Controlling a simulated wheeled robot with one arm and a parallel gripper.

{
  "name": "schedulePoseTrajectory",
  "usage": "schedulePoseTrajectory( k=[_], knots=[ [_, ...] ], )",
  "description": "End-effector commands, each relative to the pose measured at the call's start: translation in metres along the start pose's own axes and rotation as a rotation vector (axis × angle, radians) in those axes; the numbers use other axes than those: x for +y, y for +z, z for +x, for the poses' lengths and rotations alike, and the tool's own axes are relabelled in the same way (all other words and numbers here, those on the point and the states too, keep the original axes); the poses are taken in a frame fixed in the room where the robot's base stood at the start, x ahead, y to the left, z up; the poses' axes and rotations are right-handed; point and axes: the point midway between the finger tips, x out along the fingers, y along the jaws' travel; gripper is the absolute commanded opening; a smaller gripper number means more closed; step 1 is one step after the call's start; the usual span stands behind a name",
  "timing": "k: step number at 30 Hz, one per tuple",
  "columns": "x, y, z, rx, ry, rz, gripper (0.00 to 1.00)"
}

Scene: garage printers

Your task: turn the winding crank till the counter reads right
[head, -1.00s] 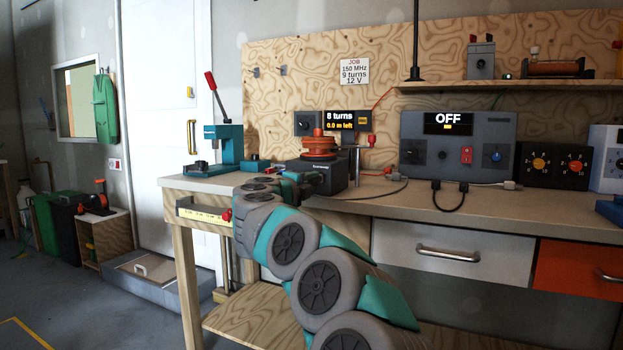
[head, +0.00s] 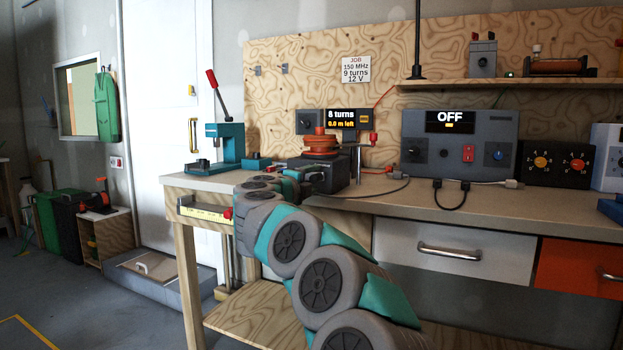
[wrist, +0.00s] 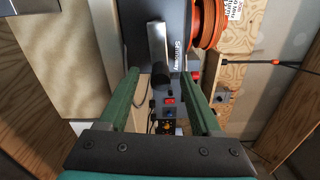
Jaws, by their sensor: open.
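The winder (head: 326,174) is a dark box on the bench with an orange spool (head: 321,145) on top. The counter (head: 341,119) reads "8 turns" and "0.0 m left". The job card (head: 356,70) reads 150 MHz, 9 turns, 12 V. In the wrist view the crank has a flat silver arm (wrist: 158,45) and a black knob (wrist: 161,76). My gripper (wrist: 161,82) is open, with one green finger on each side of the knob. I see gaps between the fingers and the knob. In the head view my arm hides the crank.
A teal press (head: 226,145) with a red-handled lever stands left of the winder. A metal post (head: 357,160) stands close on its right. A grey power unit (head: 456,147) showing "OFF" and black cables lie further right. The front bench top right of the winder is mostly clear.

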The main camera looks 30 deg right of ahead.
Motion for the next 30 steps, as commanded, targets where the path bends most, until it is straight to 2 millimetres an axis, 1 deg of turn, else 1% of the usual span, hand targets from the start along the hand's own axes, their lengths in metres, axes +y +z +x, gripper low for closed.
schedulePoseTrajectory(
  k=[5,30],
  knots=[
    [0.001,0.0,-0.006,-0.001,0.0,-0.001,0.65],
    [0.001,0.001,-0.052,-0.003,0.001,-0.001,0.65]
  ],
)
